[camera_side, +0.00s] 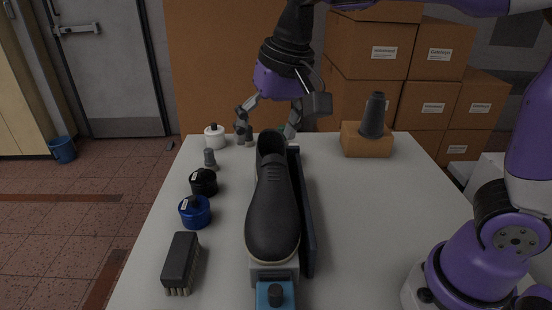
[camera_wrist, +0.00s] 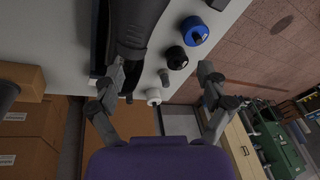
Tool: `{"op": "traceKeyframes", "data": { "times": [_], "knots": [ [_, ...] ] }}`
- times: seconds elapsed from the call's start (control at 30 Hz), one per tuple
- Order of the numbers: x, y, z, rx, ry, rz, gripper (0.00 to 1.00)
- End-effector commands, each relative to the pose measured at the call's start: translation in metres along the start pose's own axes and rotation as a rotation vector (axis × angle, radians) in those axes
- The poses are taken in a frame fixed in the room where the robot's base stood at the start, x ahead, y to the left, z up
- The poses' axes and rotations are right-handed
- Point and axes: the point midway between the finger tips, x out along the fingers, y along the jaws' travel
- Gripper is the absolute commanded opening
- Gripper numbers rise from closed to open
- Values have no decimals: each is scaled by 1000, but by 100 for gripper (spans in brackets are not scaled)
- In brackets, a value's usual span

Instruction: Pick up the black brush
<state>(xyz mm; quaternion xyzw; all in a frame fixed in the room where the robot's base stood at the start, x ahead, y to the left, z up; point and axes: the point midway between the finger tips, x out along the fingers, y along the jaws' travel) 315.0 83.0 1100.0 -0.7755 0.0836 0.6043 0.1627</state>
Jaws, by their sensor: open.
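The black brush (camera_side: 181,260) lies at the table's front left in the side view, with its pale bristles facing down. My gripper (camera_side: 264,132) is open and empty, above the far part of the table behind the shoe, well away from the brush. Its spread fingers also show in the wrist view (camera_wrist: 162,70).
A black shoe (camera_side: 273,205) on a stand fills the table's middle. Blue (camera_side: 195,212), black (camera_side: 203,182) and white (camera_side: 214,137) jars line the left. A grey cone on a brown block (camera_side: 366,143) stands back right.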

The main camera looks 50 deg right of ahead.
Motion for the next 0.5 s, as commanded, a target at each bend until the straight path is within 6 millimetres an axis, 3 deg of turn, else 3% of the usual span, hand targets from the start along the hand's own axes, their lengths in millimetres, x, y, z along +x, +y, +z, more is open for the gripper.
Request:
{"op": "traceKeyframes", "data": {
  "times": [0.13, 0.3, 0.5],
  "knots": [
    [36, -61, -12, 140, -91, 49, 87],
    [83, -115, -2, 297, -155, 125, 87],
    [119, -145, 17, 405, -181, 188, 87]
  ]
}}
